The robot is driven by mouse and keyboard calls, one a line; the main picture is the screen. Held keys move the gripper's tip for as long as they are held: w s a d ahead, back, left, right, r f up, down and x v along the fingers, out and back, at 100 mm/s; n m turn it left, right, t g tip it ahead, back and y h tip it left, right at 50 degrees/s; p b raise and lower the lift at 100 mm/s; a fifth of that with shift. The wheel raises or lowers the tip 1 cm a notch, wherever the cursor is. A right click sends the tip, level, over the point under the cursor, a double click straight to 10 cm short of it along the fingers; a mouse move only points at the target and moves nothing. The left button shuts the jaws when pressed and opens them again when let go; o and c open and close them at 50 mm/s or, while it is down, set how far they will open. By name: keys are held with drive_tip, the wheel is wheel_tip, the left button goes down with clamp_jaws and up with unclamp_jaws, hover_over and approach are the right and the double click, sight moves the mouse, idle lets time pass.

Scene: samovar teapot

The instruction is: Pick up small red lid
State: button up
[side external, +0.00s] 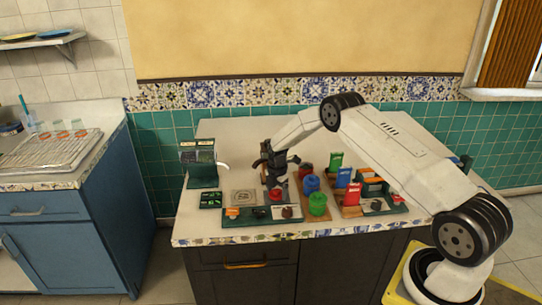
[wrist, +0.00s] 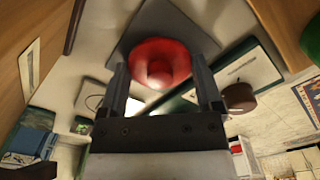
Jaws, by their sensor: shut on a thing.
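The small red lid (wrist: 160,64), round with a knob in its middle, sits between the two fingers of my gripper (wrist: 160,80) in the wrist view. My gripper is shut on it. In the side external view my gripper (side external: 275,181) points down over the worktop, just behind the front green tray (side external: 240,220). A small red piece shows right below the gripper (side external: 275,195). The fingers partly hide it there, and I cannot tell how far it is from the tray.
A blue canister (side external: 312,184) and a green canister (side external: 318,205) stand close to the right of my gripper. A dark green machine (side external: 198,158) stands on the left. The worktop's front left strip is clear.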

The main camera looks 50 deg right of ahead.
drive_tip(key=shift+r, duration=0.15)
drive_tip(key=shift+r, duration=0.8)
drive_tip(key=s+a+r, duration=0.4)
drive_tip(key=s+r, duration=0.7)
drive_tip(key=s, duration=0.2)
drive_tip(key=shift+s+a, duration=0.15)
